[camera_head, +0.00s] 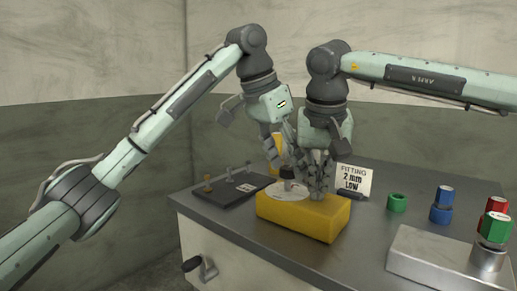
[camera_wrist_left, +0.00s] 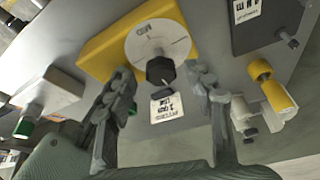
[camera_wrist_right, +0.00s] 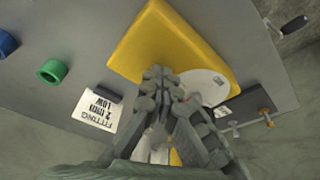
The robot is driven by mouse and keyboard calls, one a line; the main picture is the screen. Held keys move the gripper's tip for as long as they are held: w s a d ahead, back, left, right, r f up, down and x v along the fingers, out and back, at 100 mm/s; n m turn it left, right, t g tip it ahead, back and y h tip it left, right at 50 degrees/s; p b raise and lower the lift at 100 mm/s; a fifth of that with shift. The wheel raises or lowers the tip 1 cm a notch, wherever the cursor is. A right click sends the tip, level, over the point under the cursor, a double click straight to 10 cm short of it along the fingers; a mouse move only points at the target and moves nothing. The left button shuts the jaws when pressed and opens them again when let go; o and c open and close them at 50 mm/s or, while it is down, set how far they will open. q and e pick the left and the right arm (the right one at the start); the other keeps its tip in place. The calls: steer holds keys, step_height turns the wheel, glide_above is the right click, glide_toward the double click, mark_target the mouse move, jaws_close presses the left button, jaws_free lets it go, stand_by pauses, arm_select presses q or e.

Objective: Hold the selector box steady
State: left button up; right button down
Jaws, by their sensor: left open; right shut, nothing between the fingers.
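The yellow selector box (camera_head: 297,219) sits flat near the worktop's front edge. It also shows in the left wrist view (camera_wrist_left: 103,51) and right wrist view (camera_wrist_right: 168,42). A white dial (camera_wrist_left: 142,42) with a black knob (camera_wrist_left: 160,71) is on its top, at the left end in the head view. My left gripper (camera_head: 284,163) is open above the dial, with the knob in view between its fingers. My right gripper (camera_head: 321,192) is shut and empty, pointing down at the box top right of the dial. I cannot tell whether its tips touch the box.
A card (camera_head: 354,181) reading "FITTING 2 mm LOW" stands behind the box. A dark panel (camera_head: 234,187) lies left. Green (camera_head: 397,202) and blue (camera_head: 441,206) rings and a grey block (camera_head: 430,258) are right. A crank handle (camera_head: 196,265) juts from the front.

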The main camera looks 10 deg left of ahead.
arm_select(q)
steer(key=m+g, duration=0.1)
steer(key=m, duration=0.4)
steer(key=shift+w+a+g+h, duration=0.15)
steer(key=shift+w+g+h, duration=0.05)
steer(key=shift+g+h, duration=0.2)
arm_select(e)
steer(key=shift+d+f, duration=0.1)
steer(key=shift+f, duration=0.3)
arm_select(q)
steer(key=m+g, duration=0.1)
steer(key=m, duration=0.2)
steer(key=shift+w+m, duration=0.15)
steer(key=shift+m, duration=0.25)
steer(key=shift+a+r+m+g, duration=0.15)
steer(key=shift+r+m+g, duration=0.15)
steer(key=shift+r+m, duration=0.1)
steer(key=a+v, duration=0.1)
steer(key=v, duration=1)
steer(key=w+a+f+m+t+y, duration=0.3)
steer(key=w+a+f+t+y, duration=0.3)
steer(key=w+a+f+t, duration=0.1)
steer(key=shift+w+a+f+m+t, duration=0.25)
steer(key=shift+w+f+m+t, duration=0.15)
steer(key=shift+w+f+t, duration=0.55)
steer(key=shift+f, duration=0.15)
arm_select(e)
steer(key=shift+s, duration=0.1)
